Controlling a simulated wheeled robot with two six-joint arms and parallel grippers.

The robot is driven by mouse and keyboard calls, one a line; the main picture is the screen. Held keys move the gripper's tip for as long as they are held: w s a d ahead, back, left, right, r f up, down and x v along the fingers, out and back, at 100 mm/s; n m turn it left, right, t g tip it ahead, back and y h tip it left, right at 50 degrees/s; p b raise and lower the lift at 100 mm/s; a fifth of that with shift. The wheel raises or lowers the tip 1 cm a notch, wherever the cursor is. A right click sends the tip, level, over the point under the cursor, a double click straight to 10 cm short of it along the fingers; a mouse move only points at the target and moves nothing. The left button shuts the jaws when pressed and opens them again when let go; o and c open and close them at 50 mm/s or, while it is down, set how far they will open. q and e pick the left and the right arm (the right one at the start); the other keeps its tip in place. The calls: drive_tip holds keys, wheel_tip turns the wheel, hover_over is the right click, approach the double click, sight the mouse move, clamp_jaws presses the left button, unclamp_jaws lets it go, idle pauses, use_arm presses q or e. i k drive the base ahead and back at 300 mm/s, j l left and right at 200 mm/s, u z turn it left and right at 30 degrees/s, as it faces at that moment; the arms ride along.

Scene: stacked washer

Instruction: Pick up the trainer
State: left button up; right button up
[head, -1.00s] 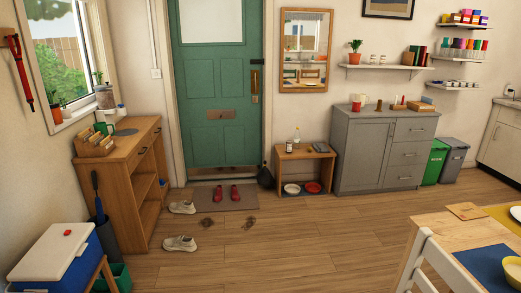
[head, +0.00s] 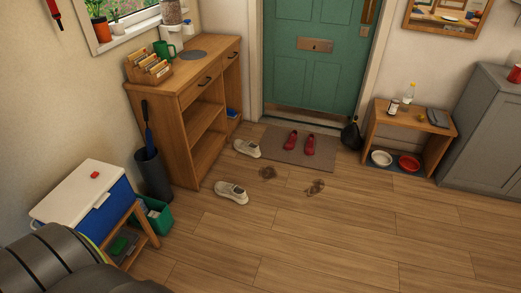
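In the head view a white trainer (head: 231,192) lies on the wooden floor in front of the wooden cabinet. A second, similar white trainer (head: 246,148) lies farther back, between the cabinet and the doormat. Part of my own arm shows dark and large at the bottom left corner. Neither of my grippers is in view, so I cannot see what they hold.
A doormat (head: 318,152) with red shoes (head: 299,141) lies before the green door (head: 318,60). Muddy marks (head: 315,187) are on the floor. A blue cool box (head: 91,200), a green bin (head: 155,217) and an umbrella stand (head: 153,176) stand left.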

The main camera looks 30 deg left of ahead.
sight(233, 191)
drive_tip(key=i+u, duration=0.1)
drive_tip(key=i, duration=0.5)
drive_tip(key=i+l+u, duration=0.15)
drive_tip(key=i, duration=0.4)
drive_tip(key=i+l+u, duration=0.1)
drive_tip(key=i, duration=0.45)
